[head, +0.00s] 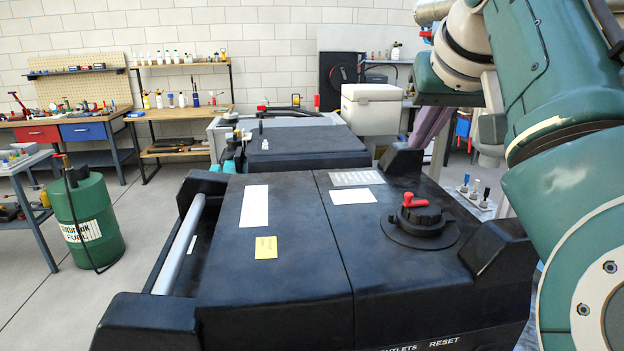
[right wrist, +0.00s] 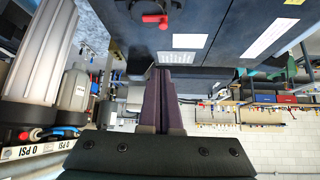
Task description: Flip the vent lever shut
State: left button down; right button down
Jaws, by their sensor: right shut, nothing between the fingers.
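The vent lever (head: 413,202) is a small red handle on top of a round black cap (head: 424,219), at the right of the black machine's top. In the head view its bar lies roughly flat, with a knob at its left end. The red lever also shows upside down at the top of the right wrist view (right wrist: 155,20). My right gripper's purple fingers (right wrist: 163,72) are closed together, empty and clear of the lever. In the head view the fingers (head: 431,124) show beyond the cap, partly hidden by my arm. My left gripper is out of view.
The black machine top (head: 290,300) carries white labels and a yellow note (head: 266,247). A raised black corner block (head: 497,247) stands right of the cap. A white box (head: 371,108) stands behind. A green drum (head: 88,225) stands on the left floor.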

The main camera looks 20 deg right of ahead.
aim_at(409, 193)
jog(key=p+x, duration=0.1)
jog(key=x, duration=0.8)
jog(key=shift+w+d+f, duration=0.1)
jog(key=shift+w+f, duration=0.05)
jog(key=shift+f, duration=0.1)
jog(key=s+p, duration=0.1)
jog(key=s+a+p, duration=0.1)
jog(key=p, duration=0.1)
jog(key=shift+f, duration=0.1)
jog(key=shift+s+a+f+p, duration=0.15)
jog(key=shift+s+a+p, duration=0.05)
jog(key=shift+s+p, duration=0.45)
jog(key=shift+s+f, duration=0.1)
jog(key=shift+f, duration=0.1)
